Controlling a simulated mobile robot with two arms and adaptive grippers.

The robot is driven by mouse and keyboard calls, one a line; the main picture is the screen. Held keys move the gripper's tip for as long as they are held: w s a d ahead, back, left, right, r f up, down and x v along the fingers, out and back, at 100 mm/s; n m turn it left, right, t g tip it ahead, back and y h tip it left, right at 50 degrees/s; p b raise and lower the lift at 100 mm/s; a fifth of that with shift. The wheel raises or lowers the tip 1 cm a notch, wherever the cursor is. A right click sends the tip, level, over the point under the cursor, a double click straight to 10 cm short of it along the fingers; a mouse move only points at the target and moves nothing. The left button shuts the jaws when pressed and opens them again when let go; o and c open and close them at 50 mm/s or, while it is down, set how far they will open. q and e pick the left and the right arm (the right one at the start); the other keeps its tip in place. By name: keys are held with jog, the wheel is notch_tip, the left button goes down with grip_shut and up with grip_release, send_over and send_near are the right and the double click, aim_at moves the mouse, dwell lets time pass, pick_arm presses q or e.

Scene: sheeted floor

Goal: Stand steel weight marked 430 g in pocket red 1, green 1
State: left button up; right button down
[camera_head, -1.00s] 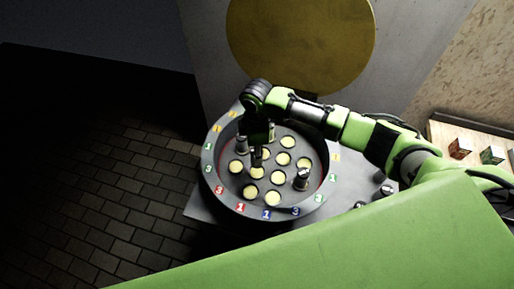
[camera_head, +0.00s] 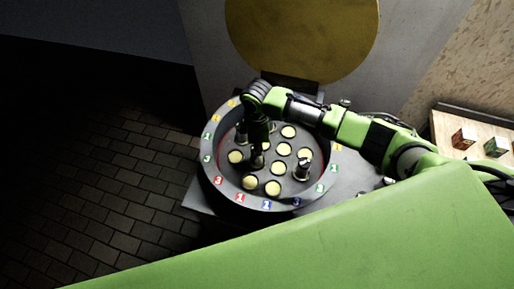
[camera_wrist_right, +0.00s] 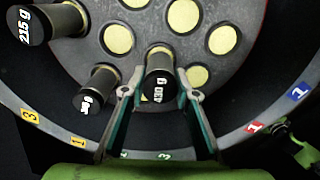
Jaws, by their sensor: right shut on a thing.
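The steel weight marked 430 g (camera_wrist_right: 160,86) is a dark-topped cylinder, upright between the fingers of my right gripper (camera_wrist_right: 161,95), which is shut on it. In the head view this gripper (camera_head: 258,158) points down into the round grey tray (camera_head: 205,178), at a pocket left of the middle. I cannot tell whether the weight's base is in the pocket or just above it. The tray has several round pockets with pale yellow floors, and coloured number labels on its rim. A red 1 (camera_wrist_right: 255,127) shows on the rim in the wrist view. My left gripper is not in view.
A weight marked 215 g (camera_wrist_right: 30,28) and a thinner weight (camera_wrist_right: 90,98) stand left of the held one. Another weight (camera_head: 302,168) stands at the tray's right. A red-sided cube (camera_head: 463,138) and a green-sided cube (camera_head: 496,146) sit on a wooden surface at right.

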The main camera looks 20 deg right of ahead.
jog(key=shift+p, duration=0.3)
jog(key=shift+f+b, duration=0.4)
jog(key=shift+f, duration=0.2)
dwell(0.6)
jog(key=c, duration=1.5)
grip_release()
notch_tip(320, 180, up, 12)
